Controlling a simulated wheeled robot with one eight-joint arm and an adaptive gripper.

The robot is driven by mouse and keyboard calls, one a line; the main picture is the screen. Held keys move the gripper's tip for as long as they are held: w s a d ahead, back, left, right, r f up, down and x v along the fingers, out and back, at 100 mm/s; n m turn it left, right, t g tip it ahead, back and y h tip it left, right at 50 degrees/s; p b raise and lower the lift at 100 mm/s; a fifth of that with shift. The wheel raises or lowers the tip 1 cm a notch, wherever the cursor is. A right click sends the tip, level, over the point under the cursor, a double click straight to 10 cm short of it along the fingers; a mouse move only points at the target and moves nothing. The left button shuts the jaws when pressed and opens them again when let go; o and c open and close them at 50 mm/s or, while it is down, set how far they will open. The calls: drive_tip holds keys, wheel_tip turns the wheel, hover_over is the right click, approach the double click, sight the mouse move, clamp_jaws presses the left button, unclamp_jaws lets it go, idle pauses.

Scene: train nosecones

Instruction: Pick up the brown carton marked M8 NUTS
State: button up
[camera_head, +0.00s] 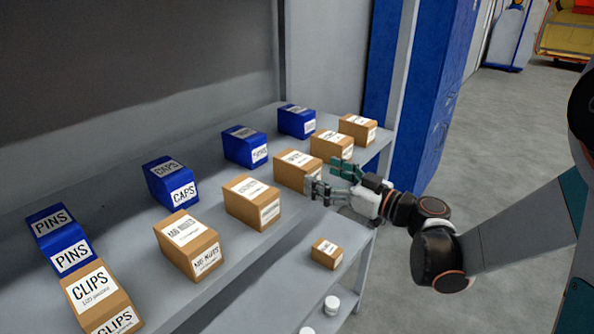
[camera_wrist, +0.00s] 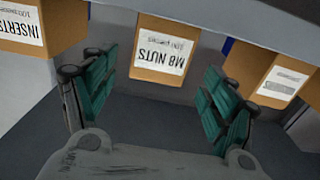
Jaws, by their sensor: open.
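The brown M8 NUTS carton (camera_wrist: 163,50) is at the top middle of the wrist view, its white label upside down. It lies ahead of and between my gripper's (camera_wrist: 158,95) two green fingers, which are spread apart with nothing between them. In the head view my gripper (camera_head: 328,178) is at the shelf's front edge, beside a brown carton (camera_head: 292,178) that seems to be the same one. Its label is too small to read there. A finger overlaps its right side in the picture; I cannot tell whether they touch.
The INSERTS carton (camera_wrist: 40,30) and another brown carton (camera_wrist: 262,65) flank it closely. More brown cartons, including CLIPS (camera_head: 98,296), line the shelf's front, with blue boxes (camera_head: 170,182) behind. A small carton (camera_head: 326,252) and white round items (camera_head: 332,304) sit on a lower shelf.

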sight(297, 165)
drive_tip(key=x, duration=0.9)
drive_tip(key=shift+d, duration=0.1)
drive_tip(key=c, duration=1.5)
